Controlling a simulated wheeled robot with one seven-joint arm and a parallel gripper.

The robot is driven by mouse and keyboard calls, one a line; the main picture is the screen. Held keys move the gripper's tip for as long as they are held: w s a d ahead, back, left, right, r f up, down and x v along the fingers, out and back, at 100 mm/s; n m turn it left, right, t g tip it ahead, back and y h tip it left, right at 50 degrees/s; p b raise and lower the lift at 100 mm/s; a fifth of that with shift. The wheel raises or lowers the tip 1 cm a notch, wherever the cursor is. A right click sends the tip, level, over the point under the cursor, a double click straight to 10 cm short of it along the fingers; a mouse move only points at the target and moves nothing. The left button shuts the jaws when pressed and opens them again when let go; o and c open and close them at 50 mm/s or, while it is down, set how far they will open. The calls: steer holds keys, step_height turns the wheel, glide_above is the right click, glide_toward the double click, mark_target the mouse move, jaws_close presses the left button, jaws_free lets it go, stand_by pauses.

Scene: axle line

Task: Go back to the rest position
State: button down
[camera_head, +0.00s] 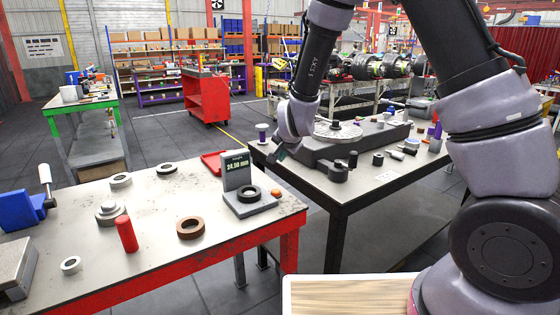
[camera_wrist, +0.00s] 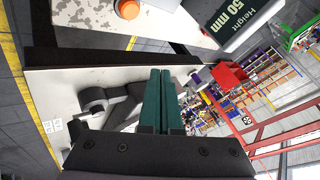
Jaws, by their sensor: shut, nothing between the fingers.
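My gripper (camera_head: 277,154) hangs in the air over the gap between the red-framed table and the dark-framed table, left of the grey fixture (camera_head: 325,150). In the wrist view its two dark green fingers (camera_wrist: 160,74) lie together with nothing between them. The height gauge (camera_head: 237,168) on the red-framed table reads 24.50 mm, and a black ring (camera_head: 249,193) lies on its plate. The gripper is apart from the gauge, up and to its right. My arm comes in from the right and bends down to the gripper.
The red-framed table (camera_head: 150,270) holds a brown ring (camera_head: 191,228), a red cylinder (camera_head: 126,233), several grey rings and a blue holder (camera_head: 20,209). The dark-framed table (camera_head: 355,190) carries the fixture and small parts. A red cabinet (camera_head: 205,98) stands behind, with open floor to its left.

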steer(key=s+d+r+n+g+y, duration=0.1)
steer(key=s+d+r, duration=0.3)
steer(key=d+r, duration=0.45)
steer(key=s+d+r+y, duration=0.1)
steer(key=s+d+r, duration=0.4)
steer(key=r, duration=0.7)
steer(key=s+d+r+n+h, duration=0.1)
steer(key=s+d+r, duration=0.1)
steer(key=s+d, duration=0.4)
steer(key=s+d+r+n+h, duration=0.1)
steer(key=s+d+r, duration=0.2)
steer(key=s, duration=0.8)
steer(key=d, duration=0.2)
steer(key=shift+d+r, duration=0.3)
steer(key=shift+d, duration=0.05)
steer(key=shift+g, duration=0.3)
